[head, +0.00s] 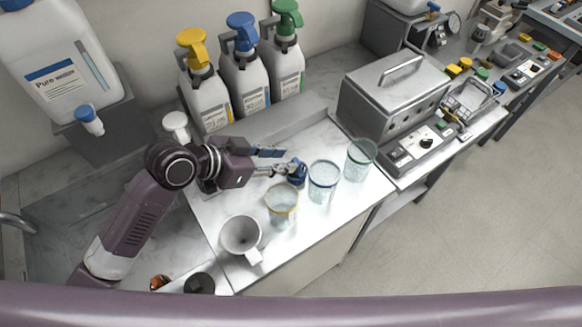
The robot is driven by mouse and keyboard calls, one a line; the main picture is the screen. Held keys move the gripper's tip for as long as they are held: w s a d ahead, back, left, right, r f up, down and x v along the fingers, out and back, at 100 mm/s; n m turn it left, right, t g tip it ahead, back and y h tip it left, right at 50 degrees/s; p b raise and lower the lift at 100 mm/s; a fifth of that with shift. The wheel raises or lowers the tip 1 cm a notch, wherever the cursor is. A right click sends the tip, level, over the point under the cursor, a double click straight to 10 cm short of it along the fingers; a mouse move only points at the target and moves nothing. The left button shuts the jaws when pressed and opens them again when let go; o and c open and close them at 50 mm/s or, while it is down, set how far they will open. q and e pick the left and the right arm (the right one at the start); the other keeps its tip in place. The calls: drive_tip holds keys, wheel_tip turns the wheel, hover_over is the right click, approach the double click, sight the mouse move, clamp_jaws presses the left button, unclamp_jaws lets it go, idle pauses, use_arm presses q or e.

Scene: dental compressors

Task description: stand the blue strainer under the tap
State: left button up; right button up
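A small dark blue item, which looks like the blue strainer (298,174), stands on the white counter behind the glass beakers. My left gripper (281,160) reaches in from the left with its fingers apart. The fingertips are right at the strainer's left side, and the lower one overlaps it in view. I cannot tell whether they touch it. The tap (89,120) is blue and white and sticks out at the front of the white "Pure" container (62,65) at upper left. My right gripper is not in view.
Beakers with yellow (282,204), blue (323,181) and green (361,160) rims stand close in front and right of the strainer. A white mug (241,236) stands nearer the front edge. Pump bottles (245,75) line the wall. A metal box (392,98) stands to the right.

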sight(297, 161)
use_arm(q)
drive_tip(key=p+x, duration=0.1)
drive_tip(key=x, duration=0.4)
drive_tip(key=shift+f+p, duration=0.3)
drive_tip(key=shift+p, duration=0.05)
drive_tip(key=shift+w+d+f, duration=0.15)
drive_tip(key=shift+d+f, duration=0.15)
clamp_jaws()
